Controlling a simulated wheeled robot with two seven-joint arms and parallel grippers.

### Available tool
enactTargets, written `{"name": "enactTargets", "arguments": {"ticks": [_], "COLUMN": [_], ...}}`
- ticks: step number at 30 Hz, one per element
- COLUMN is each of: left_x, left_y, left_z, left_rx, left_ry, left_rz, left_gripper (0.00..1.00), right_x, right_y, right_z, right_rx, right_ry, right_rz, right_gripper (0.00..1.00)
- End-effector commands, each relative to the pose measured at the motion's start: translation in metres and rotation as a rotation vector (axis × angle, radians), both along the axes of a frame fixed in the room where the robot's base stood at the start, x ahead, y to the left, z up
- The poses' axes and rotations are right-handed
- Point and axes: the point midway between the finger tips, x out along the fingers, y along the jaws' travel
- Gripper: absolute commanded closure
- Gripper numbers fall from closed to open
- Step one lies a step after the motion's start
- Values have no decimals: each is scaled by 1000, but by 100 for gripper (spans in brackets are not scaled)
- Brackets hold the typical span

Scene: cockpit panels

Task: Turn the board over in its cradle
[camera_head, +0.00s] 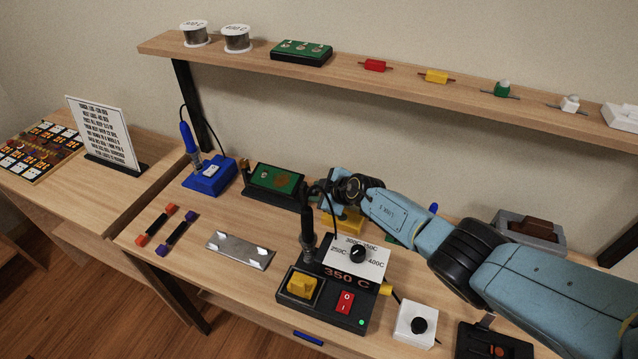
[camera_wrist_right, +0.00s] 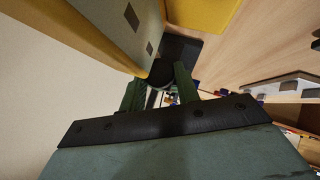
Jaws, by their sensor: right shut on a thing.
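The green board (camera_head: 274,179) lies in its black cradle (camera_head: 270,198) at the back middle of the bench in the head view, component side showing, slightly tilted. A pale green panel with grey squares and a yellow edge, likely the board (camera_wrist_right: 118,25), is close by at upper left. My left gripper is not in view.
A soldering station (camera_head: 328,300) with an upright iron stands in front of my right arm. A yellow block (camera_head: 348,222) sits beneath my wrist. A blue iron stand (camera_head: 209,172) is left of the cradle, and a metal plate (camera_head: 240,250) lies in front. A shelf (camera_head: 350,75) runs above.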

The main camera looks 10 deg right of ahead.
Motion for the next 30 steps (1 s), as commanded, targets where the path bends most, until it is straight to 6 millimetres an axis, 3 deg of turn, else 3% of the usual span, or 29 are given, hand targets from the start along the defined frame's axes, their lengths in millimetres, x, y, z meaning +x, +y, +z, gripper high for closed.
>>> {"name": "enactTargets", "arguments": {"ticks": [1, 4, 15, 30], "left_x": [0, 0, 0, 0], "left_y": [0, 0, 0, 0], "left_z": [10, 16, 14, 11], "left_rx": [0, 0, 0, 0], "left_ry": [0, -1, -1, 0], "left_rz": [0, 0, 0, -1], "left_gripper": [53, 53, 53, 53], "right_x": [-2, -3, -3, -4], "right_y": [1, 2, 2, 2], "right_z": [2, 0, -4, -5], "right_rx": [-23, -73, -167, -214], "right_ry": [-29, -105, -246, -315], "right_rz": [0, 0, 1, 1], "right_gripper": [91, 91, 91, 91]}}
